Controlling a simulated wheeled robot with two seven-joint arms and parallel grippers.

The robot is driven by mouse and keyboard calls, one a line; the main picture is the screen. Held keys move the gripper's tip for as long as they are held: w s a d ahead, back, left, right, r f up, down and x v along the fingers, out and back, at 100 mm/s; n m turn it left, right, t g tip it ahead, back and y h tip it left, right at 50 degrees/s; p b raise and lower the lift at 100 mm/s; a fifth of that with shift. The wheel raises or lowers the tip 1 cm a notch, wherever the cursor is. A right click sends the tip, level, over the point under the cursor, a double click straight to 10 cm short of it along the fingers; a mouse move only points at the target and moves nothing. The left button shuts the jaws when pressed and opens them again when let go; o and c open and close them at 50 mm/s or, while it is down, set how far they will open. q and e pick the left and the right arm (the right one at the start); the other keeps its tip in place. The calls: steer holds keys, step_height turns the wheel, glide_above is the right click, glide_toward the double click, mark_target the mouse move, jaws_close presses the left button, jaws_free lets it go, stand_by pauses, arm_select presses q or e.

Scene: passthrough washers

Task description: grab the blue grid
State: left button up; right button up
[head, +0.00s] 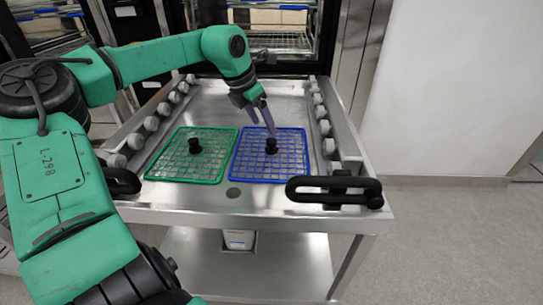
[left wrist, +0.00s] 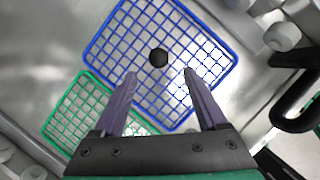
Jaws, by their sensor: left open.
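The blue grid (head: 290,171) lies flat on the metal cart top, on the right side. It has a black knob (head: 271,146) at its middle. My left gripper (head: 264,118) is above the far part of the blue grid, pointing down. In the left wrist view its two purple fingers (left wrist: 160,76) are apart, with the blue grid (left wrist: 112,43) beyond them and the black knob (left wrist: 158,57) seen just ahead, between the fingertip lines. The fingers hold nothing. My right gripper does not show.
A green grid (head: 170,166) with its own black knob lies left of the blue one. Rows of grey rollers (head: 151,123) line both sides of the cart (head: 285,206). Black handles (head: 334,190) stand at the front edge. An open washer is behind.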

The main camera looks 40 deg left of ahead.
mark_target(270, 141)
arm_select(q)
steer(key=x, duration=0.4)
steer(key=b+x, duration=0.1)
steer(key=x, duration=0.4)
steer(key=shift+s+a, duration=0.1)
steer(key=shift+a, duration=0.15)
steer(key=shift+c, duration=1.2)
jaws_close()
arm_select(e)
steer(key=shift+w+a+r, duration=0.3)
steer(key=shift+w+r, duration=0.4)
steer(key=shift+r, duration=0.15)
